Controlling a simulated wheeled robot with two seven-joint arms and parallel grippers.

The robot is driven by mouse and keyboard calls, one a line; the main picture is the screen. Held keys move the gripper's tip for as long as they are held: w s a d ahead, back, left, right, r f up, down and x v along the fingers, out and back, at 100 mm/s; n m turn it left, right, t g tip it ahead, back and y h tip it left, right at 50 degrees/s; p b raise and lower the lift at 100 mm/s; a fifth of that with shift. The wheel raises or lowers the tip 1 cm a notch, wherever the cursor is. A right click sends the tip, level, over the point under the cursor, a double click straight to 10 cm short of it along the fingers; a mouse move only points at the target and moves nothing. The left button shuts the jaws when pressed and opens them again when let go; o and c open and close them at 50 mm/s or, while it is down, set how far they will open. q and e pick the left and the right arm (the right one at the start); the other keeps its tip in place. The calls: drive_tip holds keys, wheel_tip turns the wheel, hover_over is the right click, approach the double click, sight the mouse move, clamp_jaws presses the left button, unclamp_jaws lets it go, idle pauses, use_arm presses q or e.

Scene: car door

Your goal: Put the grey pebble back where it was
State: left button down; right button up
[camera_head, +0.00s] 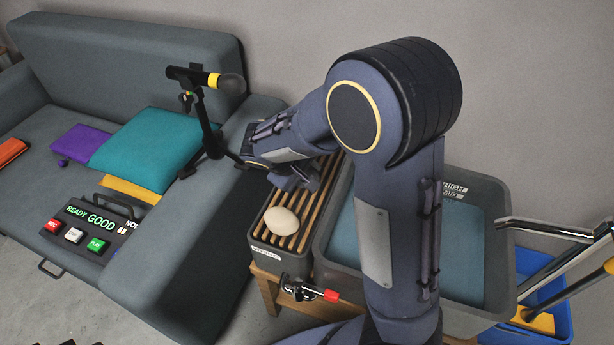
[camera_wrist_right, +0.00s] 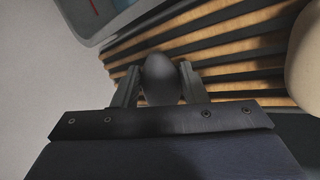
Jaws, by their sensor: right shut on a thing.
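In the right wrist view the grey pebble (camera_wrist_right: 160,80), dark and rounded, sits between the two fingers of my right gripper (camera_wrist_right: 160,86), which is shut on it. Behind it are the wooden slats of a rack (camera_wrist_right: 235,42); I cannot tell whether the pebble touches them. In the head view my right gripper (camera_head: 302,180) is over the far part of the slatted rack (camera_head: 265,232), and the pebble is hidden there by my arm. A cream stone (camera_head: 281,221) lies on the near slats; it also shows at the right edge of the wrist view (camera_wrist_right: 304,68). My left gripper is not in view.
A grey tub of water (camera_head: 468,270) stands right of the rack. A grey sofa (camera_head: 180,240) is on the left, with a microphone on a stand (camera_head: 205,115), cushions and a button box (camera_head: 88,228). A red-handled tap (camera_head: 310,290) is at the front. A blue bin (camera_head: 555,300) is at right.

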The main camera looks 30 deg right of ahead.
drive_tip(key=shift+f, duration=0.25)
drive_tip(key=o, duration=1)
